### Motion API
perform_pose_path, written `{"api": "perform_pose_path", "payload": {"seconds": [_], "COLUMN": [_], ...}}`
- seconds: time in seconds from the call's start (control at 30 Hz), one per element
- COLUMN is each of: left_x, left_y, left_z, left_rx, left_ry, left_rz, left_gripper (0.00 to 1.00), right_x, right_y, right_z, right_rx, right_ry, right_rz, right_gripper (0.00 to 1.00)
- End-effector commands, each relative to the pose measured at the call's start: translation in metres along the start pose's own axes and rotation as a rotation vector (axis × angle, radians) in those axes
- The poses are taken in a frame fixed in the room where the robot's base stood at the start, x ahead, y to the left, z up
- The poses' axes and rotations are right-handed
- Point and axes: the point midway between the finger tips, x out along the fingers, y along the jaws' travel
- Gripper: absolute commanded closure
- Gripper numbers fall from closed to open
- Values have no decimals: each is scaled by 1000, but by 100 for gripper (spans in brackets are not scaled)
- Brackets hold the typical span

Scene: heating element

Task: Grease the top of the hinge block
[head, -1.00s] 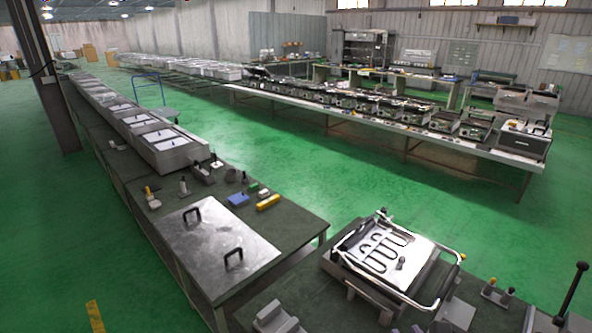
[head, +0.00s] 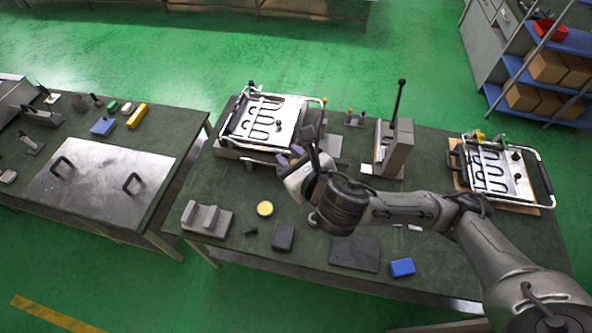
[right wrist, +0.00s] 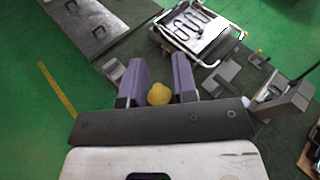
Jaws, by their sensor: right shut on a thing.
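My right gripper (head: 291,156) is over the table beside the front right of the heating-element unit (head: 262,120). In the right wrist view its purple fingers (right wrist: 158,84) are closed on a rounded yellow thing (right wrist: 159,94). What the yellow thing is part of, I cannot make out. A grey block (head: 331,146), which may be the hinge block, sits right of the unit, partly hidden by my gripper. It also shows in the right wrist view (right wrist: 220,77). A round tin with a yellow top (head: 264,208) stands on the table. My left gripper is out of view.
A stepped grey block (head: 206,217), a dark box (head: 283,237), a dark pad (head: 354,253) and a blue box (head: 402,267) lie along the near side. A lever press (head: 393,145) stands tall behind my right arm. A second unit (head: 497,170) is at right.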

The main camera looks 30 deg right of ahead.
Motion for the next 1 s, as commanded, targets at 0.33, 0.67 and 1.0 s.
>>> {"api": "perform_pose_path", "payload": {"seconds": [0.33, 0.67, 1.0], "left_x": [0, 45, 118], "left_y": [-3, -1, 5], "left_z": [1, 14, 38], "left_rx": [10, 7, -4], "left_ry": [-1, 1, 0], "left_rz": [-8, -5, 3], "left_gripper": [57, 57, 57], "right_x": [0, 11, 61], "right_y": [0, 27, 80], "right_z": [0, -71, -208], "right_rx": [1, 14, 48], "right_ry": [0, 8, 27], "right_rz": [0, 24, -25], "right_gripper": [97, 97, 97]}}
